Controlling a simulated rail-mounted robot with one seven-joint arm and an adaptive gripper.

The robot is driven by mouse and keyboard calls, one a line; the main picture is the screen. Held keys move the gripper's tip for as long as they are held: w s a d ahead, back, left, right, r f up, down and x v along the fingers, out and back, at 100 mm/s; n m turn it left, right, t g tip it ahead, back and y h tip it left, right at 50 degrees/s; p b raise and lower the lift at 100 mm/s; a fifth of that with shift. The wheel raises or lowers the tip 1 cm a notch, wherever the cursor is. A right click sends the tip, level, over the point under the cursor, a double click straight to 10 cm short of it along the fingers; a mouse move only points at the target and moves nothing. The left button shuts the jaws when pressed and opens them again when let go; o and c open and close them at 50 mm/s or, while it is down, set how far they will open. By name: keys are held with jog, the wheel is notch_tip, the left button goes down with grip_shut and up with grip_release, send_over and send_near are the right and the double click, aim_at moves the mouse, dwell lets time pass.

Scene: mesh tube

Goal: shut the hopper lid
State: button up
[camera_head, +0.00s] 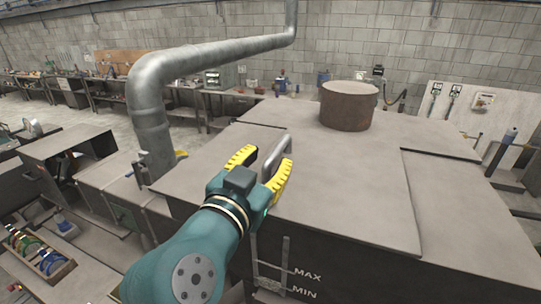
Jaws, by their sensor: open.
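The hopper lid (345,180) is a wide, dull grey-brown plate on top of the large box-shaped hopper (350,270). It looks about level, but I cannot tell whether its edges rest fully down. A grey metal bar handle (284,150) stands up from the lid near its front left. My gripper (266,165) has yellow ribbed fingers and is open, with one finger on each side of the handle in the picture. I cannot tell whether either finger touches it. The handle's lower part is partly hidden by the gripper.
A thick grey pipe (150,110) rises close by on the left. A rusty round drum (348,107) stands on the hopper top behind the lid. A level gauge (285,265) marked MAX and MIN is on the hopper's front. Workbenches line the back wall. The space above the lid is clear.

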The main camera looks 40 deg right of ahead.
jog(key=v, duration=1)
